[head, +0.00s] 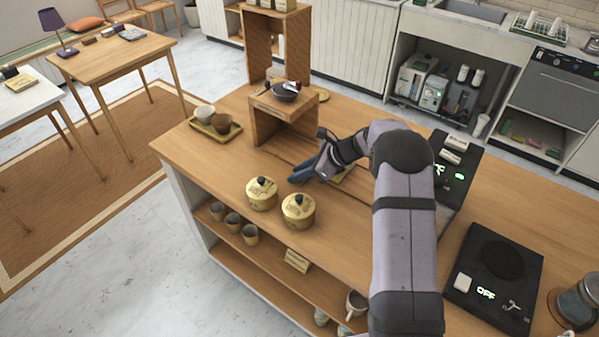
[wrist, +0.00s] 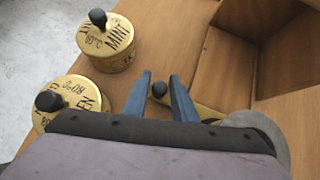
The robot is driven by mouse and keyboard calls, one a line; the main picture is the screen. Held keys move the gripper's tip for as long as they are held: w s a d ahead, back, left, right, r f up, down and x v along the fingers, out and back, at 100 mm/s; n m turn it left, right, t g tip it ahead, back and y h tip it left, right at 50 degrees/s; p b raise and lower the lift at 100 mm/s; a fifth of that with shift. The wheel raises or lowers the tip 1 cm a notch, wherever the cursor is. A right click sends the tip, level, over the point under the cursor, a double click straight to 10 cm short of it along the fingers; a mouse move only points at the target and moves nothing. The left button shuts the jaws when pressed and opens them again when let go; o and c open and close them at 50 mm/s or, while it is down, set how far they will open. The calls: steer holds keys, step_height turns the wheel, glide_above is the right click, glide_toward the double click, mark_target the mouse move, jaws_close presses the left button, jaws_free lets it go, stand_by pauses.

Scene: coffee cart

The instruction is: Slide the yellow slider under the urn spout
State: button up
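The yellow slider (wrist: 205,112) is a flat bar with a black knob (wrist: 159,90). In the wrist view the knob shows between my two blue fingertips, and the bar runs right behind the right finger. In the head view part of the slider (head: 344,174) shows on the counter beside my wrist. My gripper (head: 300,173) is low over the counter, left of the slider's visible part. In the wrist view my gripper (wrist: 160,78) has its fingers apart, with narrow gaps beside the knob. I cannot clearly make out an urn or spout; my arm hides part of the counter.
Two yellow lidded tins (head: 262,194) (head: 298,210) stand close in front of my gripper. A wooden stand (head: 283,125) with a dark bowl is behind it. A tray (head: 203,133) with two bowls is at left. Black appliances (head: 494,277) stand at right.

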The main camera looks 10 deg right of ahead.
jaws_close()
steer(key=shift+s+d, duration=1.65)
steer(key=shift+d, duration=0.05)
steer(key=shift+o, duration=2.1)
jaws_free()
steer(key=b+v, duration=0.2)
steer(key=v, duration=0.5)
steer(key=shift+r, duration=0.15)
